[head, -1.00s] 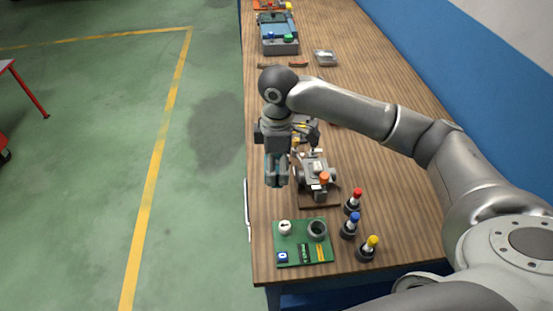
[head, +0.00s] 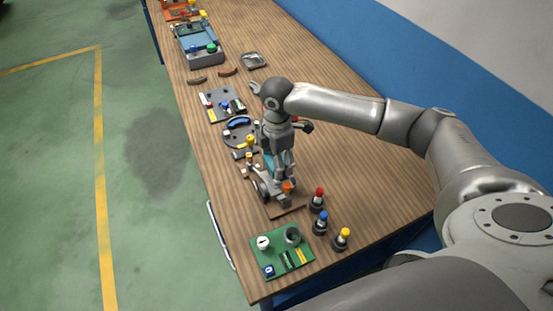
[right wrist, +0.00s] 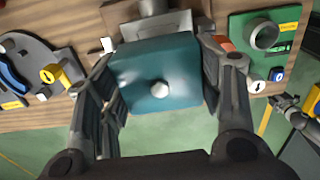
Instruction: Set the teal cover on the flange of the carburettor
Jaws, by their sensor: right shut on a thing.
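My right gripper (head: 283,172) is shut on the teal cover (right wrist: 150,65), which has a round silver knob in its middle. In the head view the cover (head: 269,164) is mostly hidden by the fingers. The grey carburettor (head: 264,190) stands on a brown base on the bench, right at the gripper. In the right wrist view part of the carburettor (right wrist: 155,27) shows just beyond the cover. Its flange is hidden, and I cannot tell whether the cover touches it.
A green board (head: 283,262) lies at the near end of the bench. Bottles with red (head: 318,200), blue (head: 321,223) and yellow (head: 341,239) caps stand right of the carburettor. A grey round plate (head: 238,131) lies beyond it.

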